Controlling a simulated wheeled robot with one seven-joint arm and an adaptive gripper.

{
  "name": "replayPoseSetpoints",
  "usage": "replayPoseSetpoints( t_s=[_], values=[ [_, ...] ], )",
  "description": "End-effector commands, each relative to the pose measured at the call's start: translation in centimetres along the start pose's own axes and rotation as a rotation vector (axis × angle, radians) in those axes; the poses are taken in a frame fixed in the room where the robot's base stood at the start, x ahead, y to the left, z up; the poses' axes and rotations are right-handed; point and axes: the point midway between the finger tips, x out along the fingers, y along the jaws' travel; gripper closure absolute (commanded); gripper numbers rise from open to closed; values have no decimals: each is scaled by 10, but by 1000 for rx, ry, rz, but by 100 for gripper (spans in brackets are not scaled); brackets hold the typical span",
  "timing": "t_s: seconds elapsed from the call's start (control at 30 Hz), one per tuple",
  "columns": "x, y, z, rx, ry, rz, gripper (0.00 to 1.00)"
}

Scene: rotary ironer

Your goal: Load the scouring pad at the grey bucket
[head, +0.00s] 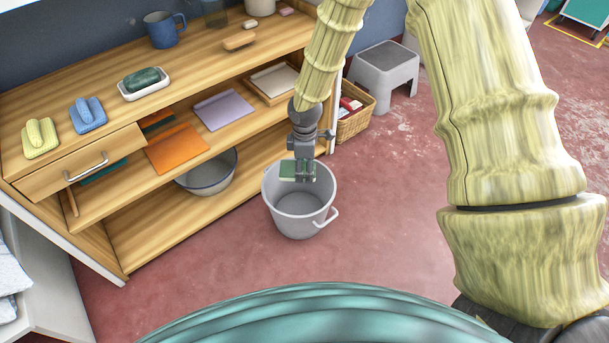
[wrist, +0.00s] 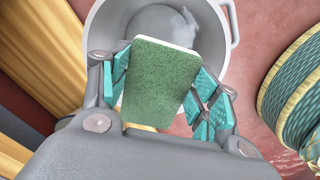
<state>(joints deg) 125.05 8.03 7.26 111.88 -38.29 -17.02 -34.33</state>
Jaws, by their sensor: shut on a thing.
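The scouring pad (wrist: 160,80) is a flat green pad with a pale edge. My gripper (wrist: 162,92) is shut on it, with a teal-lined finger on each side. In the head view the pad (head: 290,170) shows in my gripper (head: 305,172), just over the mouth of the grey bucket. The grey bucket (head: 298,222) stands on the floor in front of the shelf unit, its handle at the right. In the wrist view the bucket's rim (wrist: 98,22) shows behind the pad. The part of the bucket's inside that shows looks empty.
A wooden shelf unit (head: 180,225) stands close to the bucket's left, with a metal bowl (head: 208,175) on its lowest shelf. A wicker basket (head: 353,122) and a grey step stool (head: 383,75) stand behind. The red floor (head: 390,150) to the right is clear.

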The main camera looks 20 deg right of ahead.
Motion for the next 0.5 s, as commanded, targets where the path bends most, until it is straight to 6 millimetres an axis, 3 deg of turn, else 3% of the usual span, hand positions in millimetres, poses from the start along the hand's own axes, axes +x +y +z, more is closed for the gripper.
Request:
replayPoseSetpoints(
  t_s=[0.5],
  values=[
    [30,0,0,-14,0,0,58]
  ],
)
